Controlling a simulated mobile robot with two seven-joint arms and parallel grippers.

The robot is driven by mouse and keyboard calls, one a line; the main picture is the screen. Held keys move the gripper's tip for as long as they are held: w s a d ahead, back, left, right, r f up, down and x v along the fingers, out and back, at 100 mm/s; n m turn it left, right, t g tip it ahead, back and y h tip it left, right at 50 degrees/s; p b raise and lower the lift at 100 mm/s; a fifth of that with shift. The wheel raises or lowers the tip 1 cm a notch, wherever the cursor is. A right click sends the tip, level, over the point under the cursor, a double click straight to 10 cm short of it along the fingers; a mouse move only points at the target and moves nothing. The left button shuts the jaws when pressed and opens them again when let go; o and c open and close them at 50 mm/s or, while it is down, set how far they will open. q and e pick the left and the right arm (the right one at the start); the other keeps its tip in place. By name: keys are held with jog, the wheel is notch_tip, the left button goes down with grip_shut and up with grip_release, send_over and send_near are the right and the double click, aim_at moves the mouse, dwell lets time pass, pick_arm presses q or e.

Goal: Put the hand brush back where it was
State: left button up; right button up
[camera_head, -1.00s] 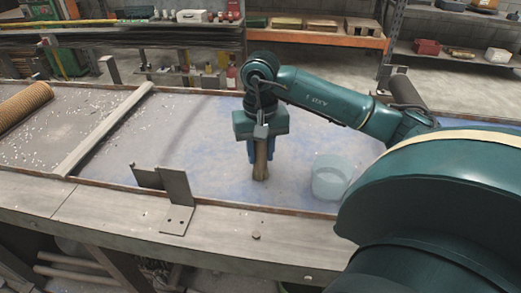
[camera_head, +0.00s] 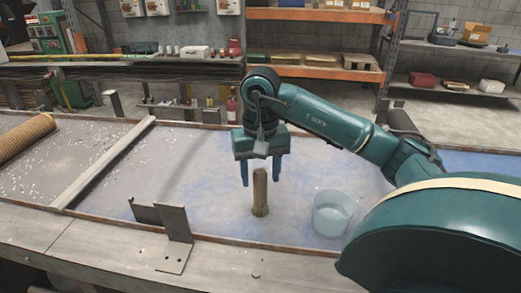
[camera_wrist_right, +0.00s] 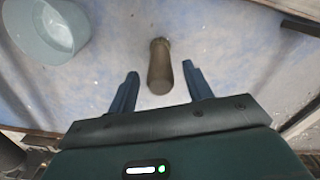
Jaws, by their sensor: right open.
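The hand brush (camera_head: 260,192) stands upright on the blue-stained bench top, its brown handle up and a wider foot on the surface. In the right wrist view the brush (camera_wrist_right: 160,66) is ahead of and between the two fingers. My right gripper (camera_head: 261,183) is open, its blue fingers pointing down, one on each side of the brush and apart from it. The open right gripper also shows in the right wrist view (camera_wrist_right: 157,80). My left gripper is not in view.
A translucent bucket (camera_head: 332,213) stands right of the brush. A bent metal bracket (camera_head: 175,232) is on the front edge at left. A wooden divider (camera_head: 105,163) crosses the bench, with a woven roll (camera_head: 24,138) beyond it. Bench surface between bracket and brush is clear.

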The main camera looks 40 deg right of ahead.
notch_tip(320, 180, up, 8)
jog(key=shift+p, duration=1.1)
